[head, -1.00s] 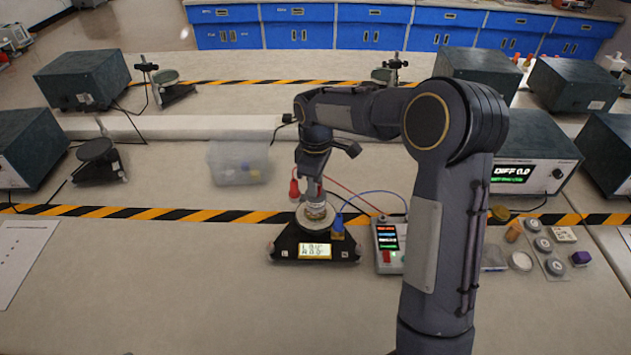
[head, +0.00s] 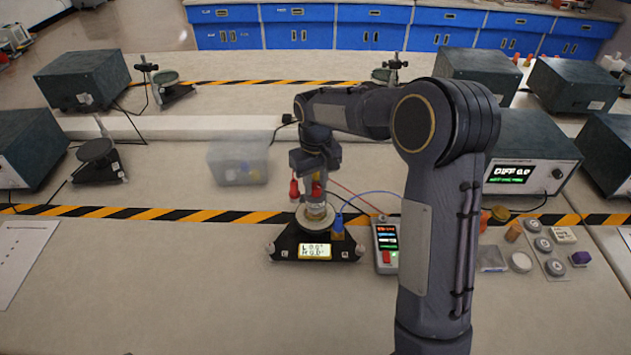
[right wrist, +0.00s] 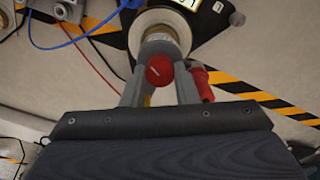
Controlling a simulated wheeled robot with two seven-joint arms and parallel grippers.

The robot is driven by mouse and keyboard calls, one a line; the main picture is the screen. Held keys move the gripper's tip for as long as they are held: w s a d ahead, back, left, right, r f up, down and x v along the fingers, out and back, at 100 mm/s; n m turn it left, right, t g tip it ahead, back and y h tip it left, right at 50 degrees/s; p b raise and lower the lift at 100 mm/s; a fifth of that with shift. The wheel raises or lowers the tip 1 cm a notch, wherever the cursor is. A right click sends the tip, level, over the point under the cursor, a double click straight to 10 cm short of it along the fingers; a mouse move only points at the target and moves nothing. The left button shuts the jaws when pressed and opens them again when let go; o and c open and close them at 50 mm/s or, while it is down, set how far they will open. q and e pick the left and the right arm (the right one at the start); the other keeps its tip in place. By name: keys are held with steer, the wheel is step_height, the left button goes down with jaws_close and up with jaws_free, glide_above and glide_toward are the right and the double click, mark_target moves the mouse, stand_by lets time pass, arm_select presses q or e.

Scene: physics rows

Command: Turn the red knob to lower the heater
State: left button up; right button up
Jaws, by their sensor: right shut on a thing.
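The red knob (right wrist: 160,70), with a white mark line, sits between the two fingers of my right gripper (right wrist: 160,88) in the right wrist view; my right gripper is shut on it. In the head view, the gripper (head: 316,178) points down over the device, and a bit of the knob (head: 316,189) shows. Below it stands the heater device with a pale cylinder (head: 316,211) on a round plate, on a black base (head: 288,243) with a lit display (head: 314,251). My left gripper is not in view.
A red plug (head: 294,189) is close left of the gripper; a blue plug (head: 338,222) is at the right. Red and blue wires run to a grey meter (head: 386,245). A clear plastic box (head: 238,161) stands left.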

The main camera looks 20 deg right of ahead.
mark_target(316, 186)
stand_by(0.4)
steer(key=o, duration=1)
step_height(316, 186, up, 8)
steer(key=shift+f+b, duration=0.2)
steer(key=shift+b, duration=0.1)
steer(key=shift+r, duration=0.15)
